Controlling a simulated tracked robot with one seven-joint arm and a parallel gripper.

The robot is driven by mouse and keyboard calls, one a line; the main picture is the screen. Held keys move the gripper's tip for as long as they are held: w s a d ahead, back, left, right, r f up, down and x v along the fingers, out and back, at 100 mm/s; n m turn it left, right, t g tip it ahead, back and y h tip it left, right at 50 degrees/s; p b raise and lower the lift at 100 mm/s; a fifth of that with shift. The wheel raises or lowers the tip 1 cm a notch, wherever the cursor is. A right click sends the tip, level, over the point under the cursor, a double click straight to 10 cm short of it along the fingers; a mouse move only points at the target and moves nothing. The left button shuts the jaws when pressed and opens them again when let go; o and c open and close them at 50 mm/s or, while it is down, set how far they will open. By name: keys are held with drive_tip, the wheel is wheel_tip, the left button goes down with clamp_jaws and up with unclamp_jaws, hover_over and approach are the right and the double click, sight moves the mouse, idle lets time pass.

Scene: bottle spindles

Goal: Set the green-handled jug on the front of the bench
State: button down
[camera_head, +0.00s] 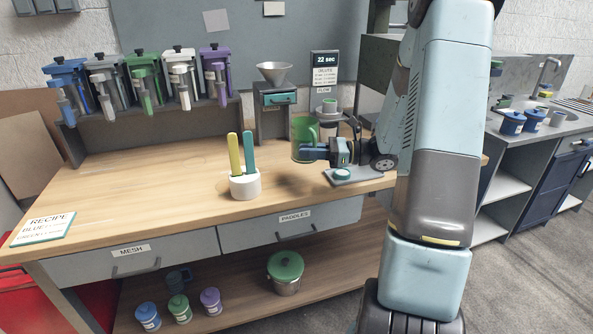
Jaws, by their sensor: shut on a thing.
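My gripper (312,152) reaches in from the right over the back right of the wooden bench (130,190). It is shut on a green jug (302,130), which looks upright and see-through green. The gripper's dark blue fingers cover the jug's lower right part, so the handle is hard to make out. I cannot tell whether the jug's base touches the bench top. The front of the bench to the left of the jug is mostly bare wood.
A white holder (245,186) with a yellow and a teal paddle stands mid-bench. A grey scale-like plate (355,176) lies under my arm. A recipe card (44,228) lies at the front left. Coloured dispensers (145,80) line the back. Drawers sit below the front edge.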

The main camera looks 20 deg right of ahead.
sight(304, 162)
drive_tip(key=w+f, duration=0.3)
drive_tip(key=f, duration=0.1)
drive_tip(key=shift+w+a+f, duration=0.15)
drive_tip(key=shift+w+f, duration=0.15)
drive_tip(key=shift+w, duration=0.1)
wheel_tip(304, 162, down, 3)
drive_tip(key=shift+w+f, duration=0.1)
drive_tip(key=shift+w, duration=0.05)
drive_tip(key=c, duration=1.1)
unclamp_jaws()
drive_tip(key=shift+f, duration=0.1)
